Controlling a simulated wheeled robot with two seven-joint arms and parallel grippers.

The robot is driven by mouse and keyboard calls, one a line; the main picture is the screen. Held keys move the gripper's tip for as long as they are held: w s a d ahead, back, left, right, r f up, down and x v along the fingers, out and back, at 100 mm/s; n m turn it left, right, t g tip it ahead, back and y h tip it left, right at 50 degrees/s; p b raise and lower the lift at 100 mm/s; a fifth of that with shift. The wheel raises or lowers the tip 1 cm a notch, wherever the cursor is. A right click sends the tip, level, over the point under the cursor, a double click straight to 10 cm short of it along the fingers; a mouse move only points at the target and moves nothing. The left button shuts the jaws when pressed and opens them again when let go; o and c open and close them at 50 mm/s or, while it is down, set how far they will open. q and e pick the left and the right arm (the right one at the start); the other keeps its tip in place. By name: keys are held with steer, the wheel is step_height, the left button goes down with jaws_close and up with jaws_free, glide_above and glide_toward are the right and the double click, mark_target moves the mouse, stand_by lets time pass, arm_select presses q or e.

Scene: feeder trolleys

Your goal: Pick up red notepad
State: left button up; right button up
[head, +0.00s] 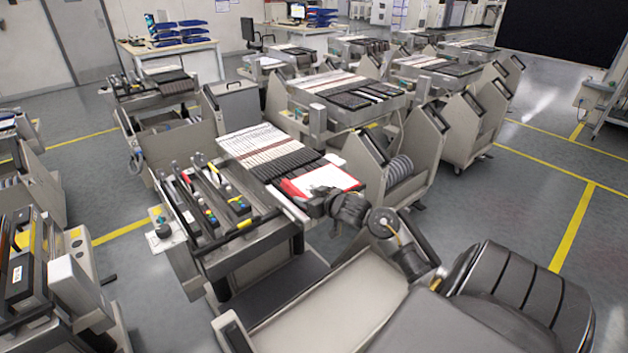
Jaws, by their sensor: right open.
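The red notepad (328,178) lies on the near right end of the middle feeder trolley's top. It shows a white sheet with red along its edges. My right gripper (312,207) is at the notepad's near edge, at the trolley's front right corner. It is small and dark here, and its fingers are hard to make out. It is open, and I cannot tell whether it touches the notepad. My left gripper is not in view.
The middle trolley (215,255) carries a row of dark feeders (285,162) beside the notepad and several tools (212,190) on its left part. More trolleys stand close on the left and behind. Open floor (530,200) with yellow lines lies to the right.

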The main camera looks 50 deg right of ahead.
mark_target(300, 192)
steer(key=shift+x, duration=2.6)
steer(key=shift+d+r, duration=0.1)
jaws_close()
steer(key=shift+r, duration=0.1)
